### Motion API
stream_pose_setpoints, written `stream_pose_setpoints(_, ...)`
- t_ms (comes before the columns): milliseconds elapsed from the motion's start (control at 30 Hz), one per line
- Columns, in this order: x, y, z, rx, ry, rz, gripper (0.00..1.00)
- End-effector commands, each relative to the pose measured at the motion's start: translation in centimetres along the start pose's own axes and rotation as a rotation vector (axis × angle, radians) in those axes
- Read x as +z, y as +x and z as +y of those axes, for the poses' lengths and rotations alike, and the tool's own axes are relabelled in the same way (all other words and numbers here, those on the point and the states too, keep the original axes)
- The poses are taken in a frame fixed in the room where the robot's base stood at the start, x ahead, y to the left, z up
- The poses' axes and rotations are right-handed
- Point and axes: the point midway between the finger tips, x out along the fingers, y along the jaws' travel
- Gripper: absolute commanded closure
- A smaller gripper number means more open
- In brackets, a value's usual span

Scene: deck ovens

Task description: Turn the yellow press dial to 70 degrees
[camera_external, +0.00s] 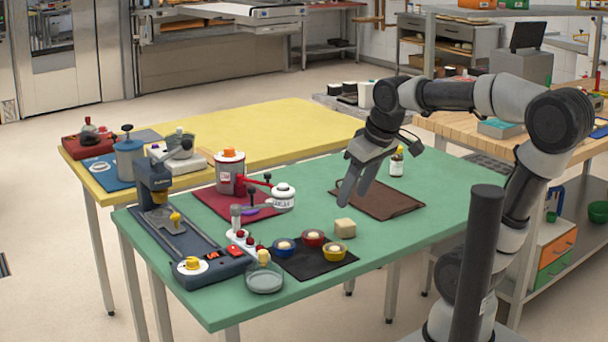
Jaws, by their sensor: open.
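The yellow dial (192,263) sits on a white round plate at the near left end of the dark blue press (205,245), on the green table. The angle it points to is too small to read. Red lit displays (212,256) are beside it on the press base. My gripper (352,197) hangs open and empty, fingers down, above the brown mat (385,199). It is well to the right of the press and apart from the dial. Nothing hides the dial.
A black mat (312,265) holds blue, red and yellow round pieces. A red-handled device (231,172) stands behind. The table's front right is clear.

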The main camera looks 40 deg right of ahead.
Motion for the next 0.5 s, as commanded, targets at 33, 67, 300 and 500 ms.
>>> stream_pose_setpoints(33,-3.6,-1.8,-1.0,-0.021,-0.066,-0.033,0.55)
stream_pose_setpoints(67,-5.2,-2.1,-1.6,-0.031,-0.105,-0.049,0.55)
stream_pose_setpoints(300,-16.9,-2.0,-8.8,-0.111,-0.421,-0.171,0.55)
stream_pose_setpoints(500,-23.0,1.0,-17.1,-0.171,-0.687,-0.265,0.55)
